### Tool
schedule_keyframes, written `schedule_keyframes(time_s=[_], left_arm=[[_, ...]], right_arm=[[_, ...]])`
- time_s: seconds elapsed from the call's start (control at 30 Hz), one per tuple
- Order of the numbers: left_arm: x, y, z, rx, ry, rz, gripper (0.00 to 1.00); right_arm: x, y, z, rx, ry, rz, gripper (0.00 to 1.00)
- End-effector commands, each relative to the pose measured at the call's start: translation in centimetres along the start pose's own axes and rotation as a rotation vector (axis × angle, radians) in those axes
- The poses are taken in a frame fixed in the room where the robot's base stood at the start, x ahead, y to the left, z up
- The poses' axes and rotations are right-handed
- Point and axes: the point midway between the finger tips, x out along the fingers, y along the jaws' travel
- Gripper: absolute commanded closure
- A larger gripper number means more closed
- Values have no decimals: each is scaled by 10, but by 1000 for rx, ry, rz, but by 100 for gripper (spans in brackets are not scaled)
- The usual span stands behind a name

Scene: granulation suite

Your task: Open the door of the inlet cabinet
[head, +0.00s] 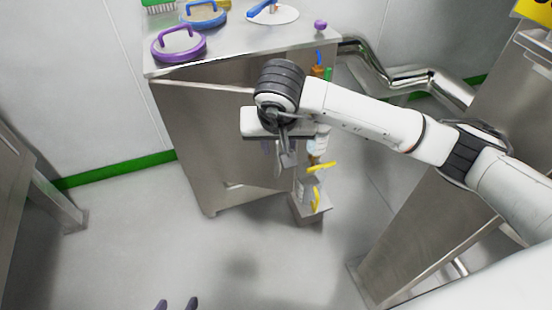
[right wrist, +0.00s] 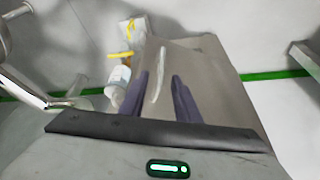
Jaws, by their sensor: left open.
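The inlet cabinet (head: 225,200) is a steel box with a grey top at the upper middle of the head view. Its door (head: 195,120) appears ajar: its top edge slants out from under the cabinet top, leaving a wedge-shaped gap. In the right wrist view the door (right wrist: 225,95) shows a pale upright handle (right wrist: 160,75). My right gripper (right wrist: 161,82) is open, its dark fingers on either side of the handle in the picture; contact cannot be told. In the head view the right wrist covers the door's right part. My left gripper (head: 176,303) is open, low over the floor.
On the cabinet top are a purple-handled lid (head: 180,46) and a blue-handled lid (head: 204,14). A white bottle (right wrist: 118,85) and yellow-handled things stand beside the door. A steel pipe (head: 420,78) runs behind. Steel furniture (head: 425,190) stands at right. The front floor is clear.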

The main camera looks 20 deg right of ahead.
Motion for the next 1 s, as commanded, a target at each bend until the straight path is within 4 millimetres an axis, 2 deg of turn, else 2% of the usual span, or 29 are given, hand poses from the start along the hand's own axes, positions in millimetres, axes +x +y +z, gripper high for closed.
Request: schedule_keyframes(time_s=[0.3, 0.5, 0.67, 0.93, 1.0], left_arm=[[4, 0, -3, -10, 25, 4, 53], [5, 1, -1, -18, 31, 7, 53], [4, 2, -2, -21, 33, 9, 53], [3, 2, -2, -22, 33, 9, 53], [3, 2, -1, -22, 33, 9, 53]], right_arm=[[59, -1, 4, 3, -8, -3, 71], [87, -2, 4, 3, -6, -4, 71], [96, -2, 3, 1, -5, -5, 71], [96, -2, 3, 1, -5, -5, 71], [96, -2, 3, 2, -5, -5, 82]])
